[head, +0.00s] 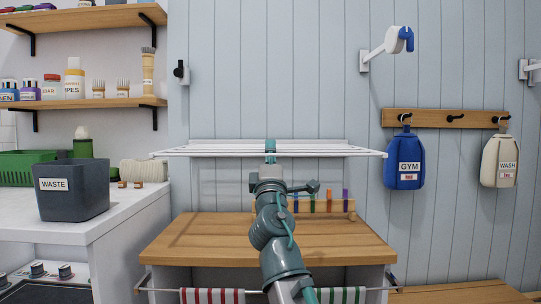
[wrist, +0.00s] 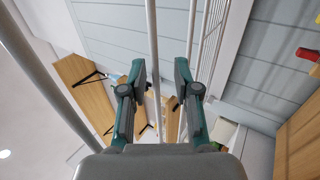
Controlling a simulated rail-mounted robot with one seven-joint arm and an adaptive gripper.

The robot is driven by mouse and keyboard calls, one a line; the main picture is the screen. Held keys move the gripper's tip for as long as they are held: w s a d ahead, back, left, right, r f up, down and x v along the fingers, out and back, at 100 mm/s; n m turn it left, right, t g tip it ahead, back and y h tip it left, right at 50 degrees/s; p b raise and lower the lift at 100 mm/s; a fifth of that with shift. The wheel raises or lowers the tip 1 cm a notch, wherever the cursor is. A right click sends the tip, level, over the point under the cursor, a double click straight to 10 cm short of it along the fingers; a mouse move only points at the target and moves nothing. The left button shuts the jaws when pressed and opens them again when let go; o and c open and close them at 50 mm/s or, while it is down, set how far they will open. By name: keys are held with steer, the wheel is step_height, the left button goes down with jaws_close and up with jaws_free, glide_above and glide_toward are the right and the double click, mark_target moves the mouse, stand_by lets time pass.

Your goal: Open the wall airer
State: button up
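The wall airer (head: 215,151) is a white slatted rack on the blue panelled wall. In the head view it shows nearly edge-on, as a thin, roughly level frame above the wooden top. My gripper (head: 270,150) is at the middle of its front edge and covers part of it. In the wrist view my gripper (wrist: 159,72) has its two fingers apart. A pale airer bar (wrist: 153,40) runs between them, with a gap visible to each finger. More bars and thin slats (wrist: 210,35) lie to the right. Contact with the bar cannot be told.
A wooden top (head: 190,238) with a rack of coloured tubes (head: 328,203) lies below the airer. A waste bin (head: 72,192) stands on the left counter. A blue gym bag (head: 404,162) and a wash bag (head: 497,160) hang at right. The wall above the airer is clear.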

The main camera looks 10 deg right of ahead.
steer(key=v, duration=1.2)
